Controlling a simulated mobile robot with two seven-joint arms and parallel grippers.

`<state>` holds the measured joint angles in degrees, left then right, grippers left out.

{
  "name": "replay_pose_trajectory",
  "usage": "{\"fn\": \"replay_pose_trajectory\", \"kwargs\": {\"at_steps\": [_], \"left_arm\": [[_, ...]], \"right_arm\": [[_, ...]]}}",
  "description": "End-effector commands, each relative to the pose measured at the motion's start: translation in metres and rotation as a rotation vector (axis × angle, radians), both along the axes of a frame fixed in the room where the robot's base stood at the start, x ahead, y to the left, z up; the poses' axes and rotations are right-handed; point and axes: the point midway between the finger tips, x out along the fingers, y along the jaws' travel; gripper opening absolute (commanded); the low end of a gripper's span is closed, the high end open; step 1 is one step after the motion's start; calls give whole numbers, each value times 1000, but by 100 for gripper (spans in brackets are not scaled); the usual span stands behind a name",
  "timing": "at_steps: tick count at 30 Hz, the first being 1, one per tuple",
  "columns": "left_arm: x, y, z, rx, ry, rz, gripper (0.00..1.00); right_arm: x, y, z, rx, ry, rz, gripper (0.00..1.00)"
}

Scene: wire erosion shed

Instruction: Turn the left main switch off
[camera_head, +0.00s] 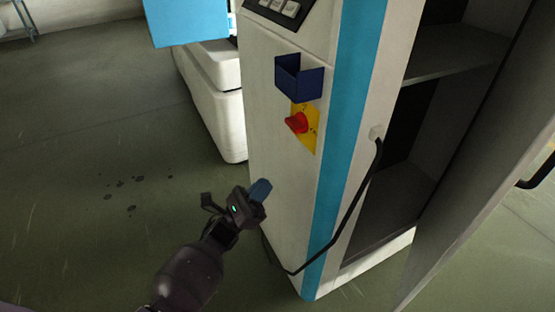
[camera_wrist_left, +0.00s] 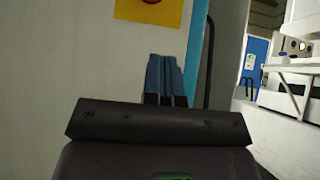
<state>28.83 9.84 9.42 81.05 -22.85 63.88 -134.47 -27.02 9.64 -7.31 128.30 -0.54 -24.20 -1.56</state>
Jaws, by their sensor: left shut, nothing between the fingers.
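The main switch is a red rotary knob (camera_head: 297,123) on a yellow plate (camera_head: 311,138), on the narrow front of a white machine cabinet (camera_head: 272,170). In the left wrist view only the lower part of the yellow plate (camera_wrist_left: 150,12) and a sliver of the red knob (camera_wrist_left: 152,1) show at the top edge. My left gripper (camera_head: 261,189) is shut and empty, below the switch and apart from it. Its blue fingertips (camera_wrist_left: 165,75) point up toward the panel in the wrist view. My right gripper is not in view.
A dark blue holder (camera_head: 298,80) sits just above the switch. A black cable or handle (camera_head: 350,208) runs down the right side of the cabinet. An open cabinet door (camera_head: 480,190) stands at the right. The floor (camera_head: 90,130) at the left is clear.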

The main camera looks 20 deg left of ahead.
Motion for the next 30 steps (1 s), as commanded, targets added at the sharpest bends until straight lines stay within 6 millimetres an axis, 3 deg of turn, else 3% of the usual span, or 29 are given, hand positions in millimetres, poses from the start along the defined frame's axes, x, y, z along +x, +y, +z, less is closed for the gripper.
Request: {"fn": "replay_pose_trajectory", "kwargs": {"at_steps": [18,24,30], "left_arm": [[56,-43,74,0,-5,-1,0],[53,-41,100,1,-6,0,0],[53,-42,108,0,-1,-1,0]], "right_arm": [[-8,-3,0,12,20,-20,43],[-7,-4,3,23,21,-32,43],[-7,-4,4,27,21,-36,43]]}}
